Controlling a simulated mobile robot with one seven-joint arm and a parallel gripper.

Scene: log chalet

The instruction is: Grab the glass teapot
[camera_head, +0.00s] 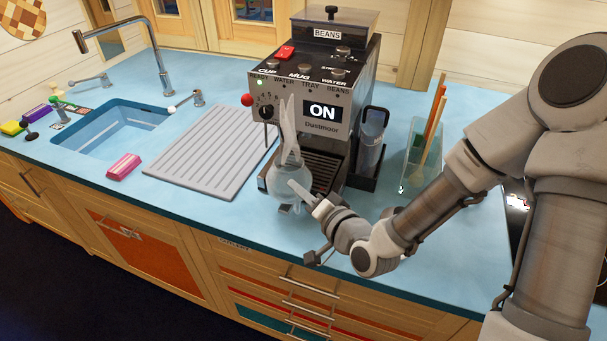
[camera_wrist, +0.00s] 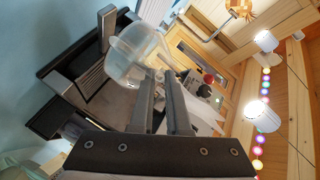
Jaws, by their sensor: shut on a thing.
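The glass teapot (camera_head: 290,184) is clear and rounded, in front of the coffee machine at its drip tray. Pale pointed shapes rise above its body; I cannot tell whether they belong to it. In the wrist view the teapot (camera_wrist: 133,55) lies just beyond the fingertips, tilted in the picture. My gripper (camera_head: 306,194) reaches it from the front right. In the wrist view my gripper (camera_wrist: 163,78) is shut on a part of the teapot, its two fingers close together. The exact grip point is partly hidden, and I cannot tell whether the teapot touches the tray.
The coffee machine (camera_head: 318,85) stands right behind the teapot. A clear water container (camera_head: 370,142) and a utensil holder (camera_head: 420,160) are to the right. A ridged drainboard (camera_head: 212,153) and a sink (camera_head: 112,130) lie left. A pink box (camera_head: 124,166) sits near the counter's front edge.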

